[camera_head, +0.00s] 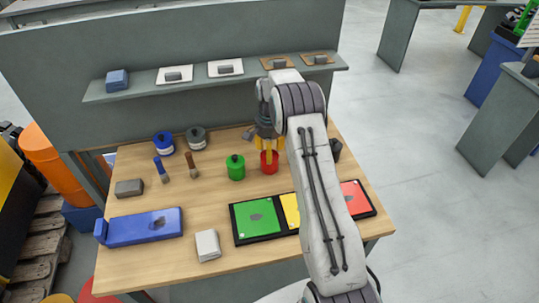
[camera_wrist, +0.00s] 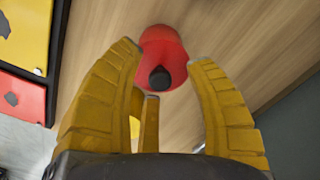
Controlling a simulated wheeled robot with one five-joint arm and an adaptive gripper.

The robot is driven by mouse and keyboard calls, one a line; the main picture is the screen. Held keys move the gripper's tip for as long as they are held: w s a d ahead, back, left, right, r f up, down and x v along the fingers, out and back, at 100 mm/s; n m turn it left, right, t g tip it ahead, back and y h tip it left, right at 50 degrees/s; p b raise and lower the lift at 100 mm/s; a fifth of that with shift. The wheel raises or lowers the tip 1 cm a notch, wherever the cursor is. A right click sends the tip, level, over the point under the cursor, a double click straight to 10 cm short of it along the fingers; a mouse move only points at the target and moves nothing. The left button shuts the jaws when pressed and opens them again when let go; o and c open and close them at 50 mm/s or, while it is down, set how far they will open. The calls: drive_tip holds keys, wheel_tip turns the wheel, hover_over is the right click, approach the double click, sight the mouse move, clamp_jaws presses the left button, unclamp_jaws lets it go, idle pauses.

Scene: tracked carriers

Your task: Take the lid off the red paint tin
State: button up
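The red paint tin (camera_head: 269,167) stands on the wooden table, right of the green tin. In the wrist view its red top (camera_wrist: 165,42) carries a black knob (camera_wrist: 160,78); the lid appears to be on. My gripper (camera_head: 267,150) points down over the tin. Its yellow fingers are spread apart, one on each side of the knob in the wrist view, with another finger (camera_wrist: 149,122) behind. I see gaps between the fingers and the knob, and nothing is held. In the head view the fingers partly hide the tin's top.
A green tin (camera_head: 236,168) stands close left of the red one. Blue (camera_head: 163,144) and grey (camera_head: 196,139) tins and two brushes are farther left. A black tray (camera_head: 240,234) with coloured panels lies in front. A shelf (camera_head: 140,93) runs behind.

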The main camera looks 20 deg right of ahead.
clamp_jaws()
idle(0.4)
drive_tip(key=shift+r, duration=0.5)
wheel_tip(320, 180, up, 3)
drive_tip(key=shift+s+d+r+b, duration=0.15)
drive_tip(key=shift+b, duration=0.5)
drive_tip(key=s+d+r+b, duration=0.2)
drive_tip(key=s+d+r, duration=0.4)
drive_tip(key=s, duration=0.3)
drive_tip(key=shift+s+d+r+b, duration=0.15)
drive_tip(key=shift+d+r+b, duration=0.05)
drive_tip(key=shift+r+b, duration=0.15)
